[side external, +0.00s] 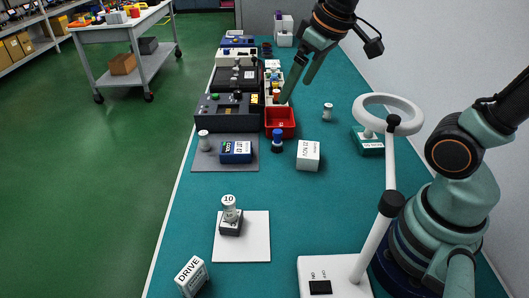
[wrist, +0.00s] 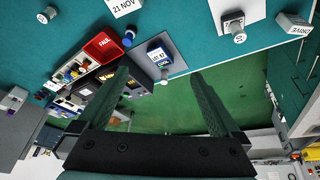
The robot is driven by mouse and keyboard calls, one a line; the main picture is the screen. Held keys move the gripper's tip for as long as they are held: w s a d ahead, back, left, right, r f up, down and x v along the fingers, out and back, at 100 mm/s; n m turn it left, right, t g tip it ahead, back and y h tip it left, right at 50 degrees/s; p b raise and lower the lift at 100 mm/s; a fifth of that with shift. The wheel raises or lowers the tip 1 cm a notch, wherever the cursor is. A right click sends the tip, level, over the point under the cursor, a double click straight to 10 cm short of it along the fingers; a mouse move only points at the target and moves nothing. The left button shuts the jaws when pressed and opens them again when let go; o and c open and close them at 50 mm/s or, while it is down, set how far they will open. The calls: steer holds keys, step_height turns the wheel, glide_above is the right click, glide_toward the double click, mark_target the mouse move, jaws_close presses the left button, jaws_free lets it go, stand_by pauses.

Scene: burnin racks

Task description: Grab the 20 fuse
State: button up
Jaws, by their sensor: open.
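No marking reading 20 is legible on any fuse. One pale cylindrical fuse marked 10 (side external: 229,208) stands in a dark holder on a white mat; it also shows in the wrist view (wrist: 238,36). A small pale cylinder (side external: 327,112) stands alone on the teal bench, right of the red bin, its marking unreadable; a similar one shows in the wrist view (wrist: 47,14). Another pale cylinder (side external: 204,139) stands on the grey mat, its label unreadable. My gripper (side external: 297,91) is open and empty, above the far part of the bench; its two fingers are spread in the wrist view (wrist: 160,72).
A red bin (side external: 281,131), marked FAIL in the wrist view (wrist: 103,47), sits beside dark test racks (side external: 226,112). A blue-capped cylinder (side external: 277,140), blue box (side external: 236,152) and white box (side external: 308,155) stand nearby. A white ring lamp (side external: 388,103) rises at right.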

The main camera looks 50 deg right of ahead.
steer(key=s, duration=0.2)
steer(key=s+f+m+t, duration=0.1)
steer(key=shift+s+d+f, duration=0.1)
steer(key=shift+s+d, duration=0.05)
steer(key=shift+s, duration=0.2)
steer(key=shift+s+f+m, duration=0.15)
steer(key=shift+s+m, duration=0.05)
steer(key=shift+m, duration=0.1)
steer(key=c, duration=0.4)
steer(key=shift+c, duration=0.2)
steer(key=shift+w, duration=0.1)
